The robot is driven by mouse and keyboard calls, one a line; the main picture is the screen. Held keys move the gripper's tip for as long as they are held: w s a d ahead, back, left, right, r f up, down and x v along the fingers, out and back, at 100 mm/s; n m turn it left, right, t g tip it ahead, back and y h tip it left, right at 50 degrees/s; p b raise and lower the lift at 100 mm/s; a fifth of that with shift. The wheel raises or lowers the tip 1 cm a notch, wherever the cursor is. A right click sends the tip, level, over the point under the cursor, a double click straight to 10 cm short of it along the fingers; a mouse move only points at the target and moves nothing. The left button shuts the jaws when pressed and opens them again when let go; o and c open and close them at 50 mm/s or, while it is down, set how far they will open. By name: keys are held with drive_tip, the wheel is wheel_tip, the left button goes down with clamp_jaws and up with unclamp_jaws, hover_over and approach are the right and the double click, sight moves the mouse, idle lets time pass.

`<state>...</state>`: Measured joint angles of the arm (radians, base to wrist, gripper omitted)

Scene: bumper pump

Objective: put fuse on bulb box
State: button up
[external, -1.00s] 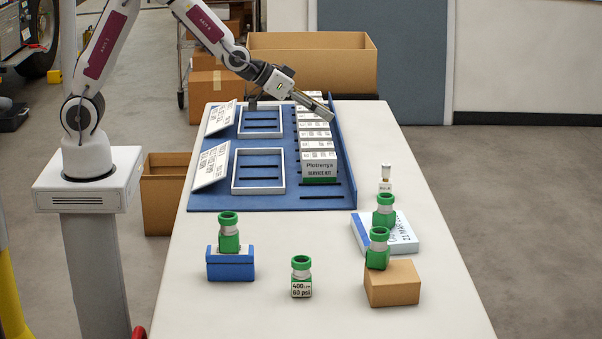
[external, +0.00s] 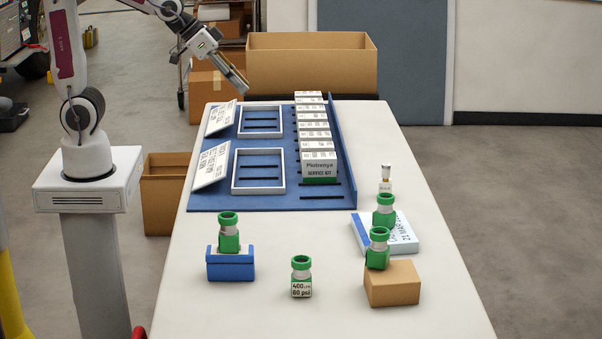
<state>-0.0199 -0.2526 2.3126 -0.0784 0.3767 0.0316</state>
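My gripper (external: 240,85) hangs in the air above the far end of the table, near the upper white frame. Its fingers show as one narrow shape, so I cannot tell if they are open, and no held object shows clearly. No thing is plainly marked as a fuse or a bulb box. A small clear vial with a pale cap (external: 385,178) stands behind the bottles at the right. A row of white boxes (external: 319,160) stands on the blue board, the nearest one with a green lower band and "service kit" lettering.
Green-capped bottles stand on a blue block (external: 230,266), a brown box (external: 391,284) and a white-and-blue box (external: 402,238); another bottle (external: 301,278) stands on the table. The blue board (external: 230,202) holds two white frames (external: 235,172) and tilted signs. A cardboard box (external: 312,66) stands behind.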

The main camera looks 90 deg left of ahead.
drive_tip(key=s+g, duration=0.2)
drive_tip(key=s, duration=1.8)
drive_tip(key=shift+s+f+m, duration=0.15)
drive_tip(key=shift+f+m, duration=0.15)
drive_tip(key=shift+f, duration=0.05)
